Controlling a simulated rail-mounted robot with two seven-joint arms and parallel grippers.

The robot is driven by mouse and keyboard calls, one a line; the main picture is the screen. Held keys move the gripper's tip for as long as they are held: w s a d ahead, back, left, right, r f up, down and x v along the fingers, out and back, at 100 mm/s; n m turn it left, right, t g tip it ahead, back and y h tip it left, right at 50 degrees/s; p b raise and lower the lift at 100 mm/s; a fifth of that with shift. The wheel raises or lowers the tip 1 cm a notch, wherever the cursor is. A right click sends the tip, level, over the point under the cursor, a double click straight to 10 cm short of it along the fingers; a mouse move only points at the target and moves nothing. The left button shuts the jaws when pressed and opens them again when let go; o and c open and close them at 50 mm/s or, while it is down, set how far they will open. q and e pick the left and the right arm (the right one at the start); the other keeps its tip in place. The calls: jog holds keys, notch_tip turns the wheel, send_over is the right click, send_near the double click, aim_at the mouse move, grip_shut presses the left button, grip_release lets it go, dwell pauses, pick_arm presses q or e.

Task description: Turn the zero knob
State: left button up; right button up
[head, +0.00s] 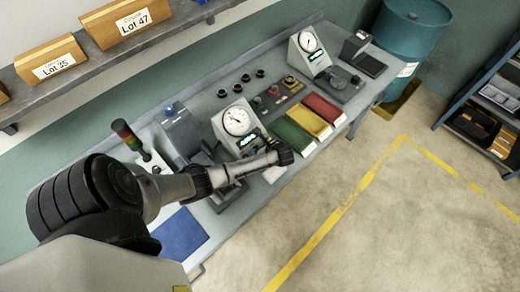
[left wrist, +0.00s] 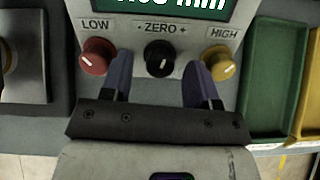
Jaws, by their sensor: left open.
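The black zero knob (left wrist: 160,62) with a white pointer line is in the left wrist view, under the "- ZERO +" label on a grey panel (left wrist: 148,8). A red LOW knob (left wrist: 97,56) is left of it and a yellow HIGH knob (left wrist: 217,60) right of it. My left gripper (left wrist: 160,82) is open, its two fingers apart on either side of the zero knob. No contact with the knob shows. In the head view my left arm reaches over the bench in front of a dial gauge (head: 238,121) with a green display; the knobs and fingers cannot be made out there.
Green (head: 291,134), yellow (head: 308,121) and red (head: 323,108) trays lie right of the gauge on the bench. A second gauge (head: 309,42) stands farther back.

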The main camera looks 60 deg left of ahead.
pick_arm(q)
jog(key=shift+a+f, duration=0.3)
jog(key=shift+c, duration=0.4)
jog(key=c, duration=0.8)
jog(key=shift+r+n+p, duration=0.2)
jog(key=shift+n+p, duration=0.5)
jog(key=shift+n, duration=0.1)
jog(key=shift+c, duration=0.2)
jog(key=shift+n+p, duration=0.5)
jog(key=shift+n, duration=0.3)
jog(key=n+p, duration=0.1)
jog(key=n, duration=0.2)
jog(key=shift+f+g, duration=0.1)
jog(key=shift+g, duration=0.3)
jog(key=shift+n+h+p, duration=0.3)
jog(key=shift+n+p, duration=0.1)
jog(key=shift+n, duration=1.2)
